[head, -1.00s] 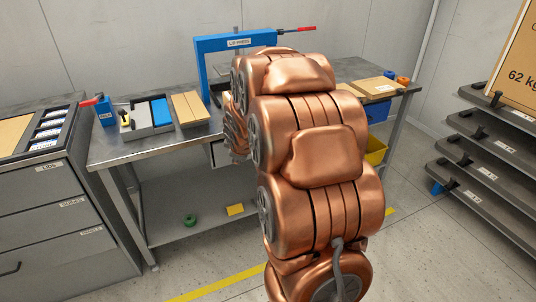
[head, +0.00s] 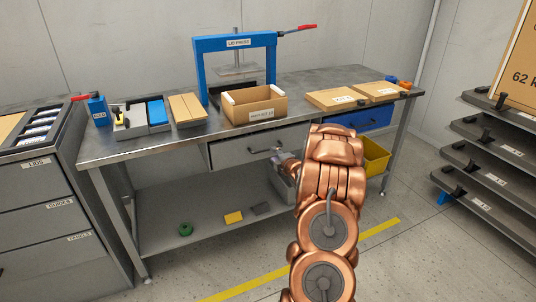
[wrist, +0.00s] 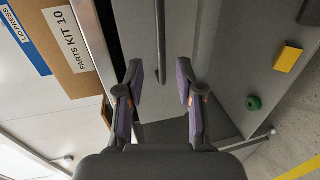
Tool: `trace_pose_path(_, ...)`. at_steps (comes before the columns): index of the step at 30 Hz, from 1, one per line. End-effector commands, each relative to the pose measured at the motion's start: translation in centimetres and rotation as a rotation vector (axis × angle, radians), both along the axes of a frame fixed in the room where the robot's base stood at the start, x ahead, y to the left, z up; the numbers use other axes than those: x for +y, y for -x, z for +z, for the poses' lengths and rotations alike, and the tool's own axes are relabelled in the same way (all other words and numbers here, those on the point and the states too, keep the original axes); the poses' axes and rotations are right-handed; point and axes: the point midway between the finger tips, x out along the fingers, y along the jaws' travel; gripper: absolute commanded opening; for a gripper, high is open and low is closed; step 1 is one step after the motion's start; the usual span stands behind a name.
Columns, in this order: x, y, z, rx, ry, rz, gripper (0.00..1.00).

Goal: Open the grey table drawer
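The grey table drawer (head: 232,153) sits under the left-centre of the workbench top. It looks closed or nearly so. Its dark bar handle (head: 265,150) is on the front, and the handle also shows in the wrist view (wrist: 160,42), running up the picture. My gripper (head: 284,163) is at the right part of the drawer front, close to the handle's right end. In the wrist view my gripper (wrist: 160,78) is open, with the handle's near end lined up between the two fingertips. I see no finger touching the handle; the remaining distance is hard to judge.
A blue drawer (head: 362,119) and a yellow bin (head: 375,156) are to the right. An open cardboard box (head: 254,106) stands on the bench above the drawer, before the blue lid press (head: 198,70). The lower shelf (head: 160,222) holds a few small items. Floor in front is clear.

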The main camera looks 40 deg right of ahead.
Motion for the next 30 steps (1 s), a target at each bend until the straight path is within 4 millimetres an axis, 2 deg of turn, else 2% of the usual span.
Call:
trace_pose_path(5,-0.4,-0.5,-0.4,-0.008,0.012,0.006,0.37)
trace_pose_path(21,-2.2,-5.8,-1.6,-0.007,0.011,0.005,0.37)
trace_pose_path(30,-2.7,-7.0,-1.8,-0.007,0.009,0.004,0.37)
